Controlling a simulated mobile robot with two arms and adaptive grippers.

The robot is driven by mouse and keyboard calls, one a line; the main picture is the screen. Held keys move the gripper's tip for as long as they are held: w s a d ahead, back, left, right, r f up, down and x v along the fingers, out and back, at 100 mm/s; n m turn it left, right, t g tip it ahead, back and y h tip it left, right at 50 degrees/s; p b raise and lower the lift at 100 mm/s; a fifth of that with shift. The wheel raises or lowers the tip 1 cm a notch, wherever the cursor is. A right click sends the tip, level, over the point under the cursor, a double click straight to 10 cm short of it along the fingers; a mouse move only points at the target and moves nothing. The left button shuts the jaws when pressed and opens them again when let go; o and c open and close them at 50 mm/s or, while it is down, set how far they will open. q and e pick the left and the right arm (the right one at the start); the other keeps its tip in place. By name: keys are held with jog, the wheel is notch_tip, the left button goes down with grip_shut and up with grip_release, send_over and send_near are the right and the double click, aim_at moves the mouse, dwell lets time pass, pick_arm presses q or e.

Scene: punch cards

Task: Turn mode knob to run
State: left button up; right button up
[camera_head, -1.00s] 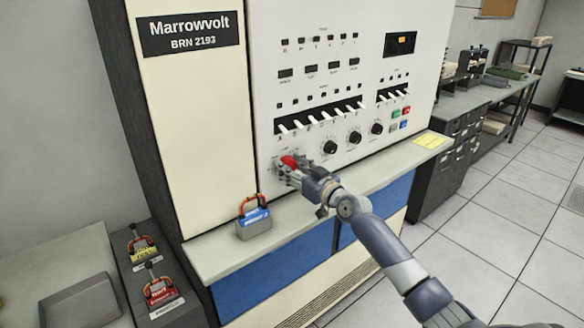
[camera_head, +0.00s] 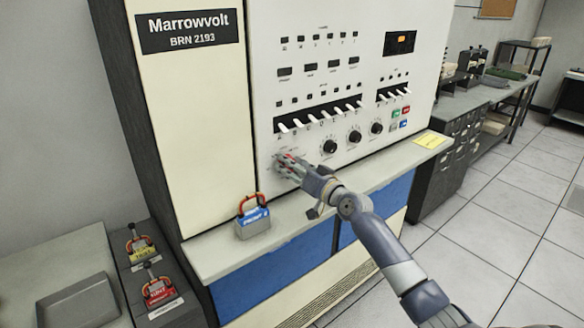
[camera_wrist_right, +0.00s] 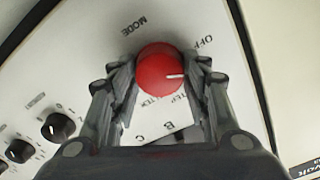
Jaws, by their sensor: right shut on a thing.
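The red mode knob (camera_wrist_right: 157,65) is on the white machine panel (camera_wrist_right: 90,65), under the word MODE, which appears upside down in the right wrist view. Its white pointer line aims to the right in that view, between OFF and a partly hidden label that looks like STEP. My right gripper (camera_wrist_right: 163,88) has its fingers on both sides of the knob and is shut on it. In the head view my right gripper (camera_head: 284,163) covers most of the knob at the panel's lower left. A RUN label cannot be read. My left gripper is not in view.
Black knobs (camera_head: 330,146) sit to the right of the mode knob, below rows of white switches (camera_head: 320,118). A yellow note (camera_head: 433,140) lies at the ledge's right end.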

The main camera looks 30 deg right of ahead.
jog(key=shift+d+m, duration=0.1)
jog(key=shift+m, duration=1.5)
jog(key=shift+r, duration=0.1)
jog(key=o, duration=1)
jog(key=shift+o, duration=0.2)
jog(key=s, duration=1.2)
jog(key=shift+d, duration=0.45)
